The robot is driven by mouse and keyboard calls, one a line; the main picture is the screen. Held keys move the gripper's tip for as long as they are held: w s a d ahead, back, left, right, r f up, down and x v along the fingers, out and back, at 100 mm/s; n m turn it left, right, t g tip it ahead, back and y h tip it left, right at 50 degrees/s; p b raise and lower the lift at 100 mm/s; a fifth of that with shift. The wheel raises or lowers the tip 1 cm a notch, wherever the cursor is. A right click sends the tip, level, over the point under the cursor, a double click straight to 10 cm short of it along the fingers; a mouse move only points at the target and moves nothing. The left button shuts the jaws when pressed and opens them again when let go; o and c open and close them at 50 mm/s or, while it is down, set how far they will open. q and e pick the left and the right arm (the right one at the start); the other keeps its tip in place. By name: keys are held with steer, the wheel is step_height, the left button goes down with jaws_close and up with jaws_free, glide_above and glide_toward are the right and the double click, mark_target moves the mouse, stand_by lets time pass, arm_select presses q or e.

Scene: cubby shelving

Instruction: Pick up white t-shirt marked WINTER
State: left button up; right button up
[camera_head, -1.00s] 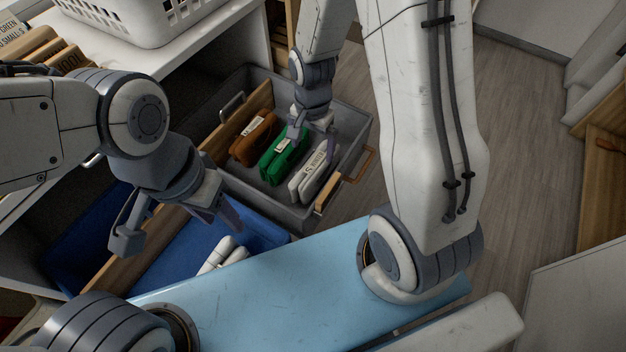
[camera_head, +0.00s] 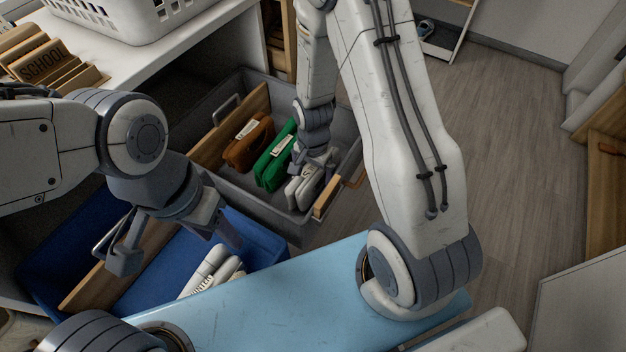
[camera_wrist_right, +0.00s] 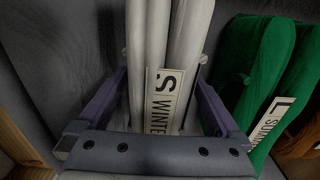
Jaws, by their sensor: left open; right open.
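The white t-shirt (camera_head: 304,192) stands folded in the grey drawer, at its right end. Its label, reading S and WINTER, shows in the right wrist view (camera_wrist_right: 160,100). My right gripper (camera_head: 314,163) is down over this shirt and partly covers it. In the right wrist view my open right gripper (camera_wrist_right: 162,78) has one finger on each side of the white folds; contact cannot be told. My left gripper (camera_head: 176,246) is open and empty above the blue drawer.
A green shirt (camera_head: 274,163) and a brown one (camera_head: 249,145) stand beside the white shirt in the grey drawer (camera_head: 272,222). Another white folded item (camera_head: 215,270) lies in the blue drawer (camera_head: 262,243). A white basket (camera_head: 135,20) sits on the shelf top.

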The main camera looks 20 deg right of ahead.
steer(key=shift+r, duration=0.1)
steer(key=c, duration=1.5)
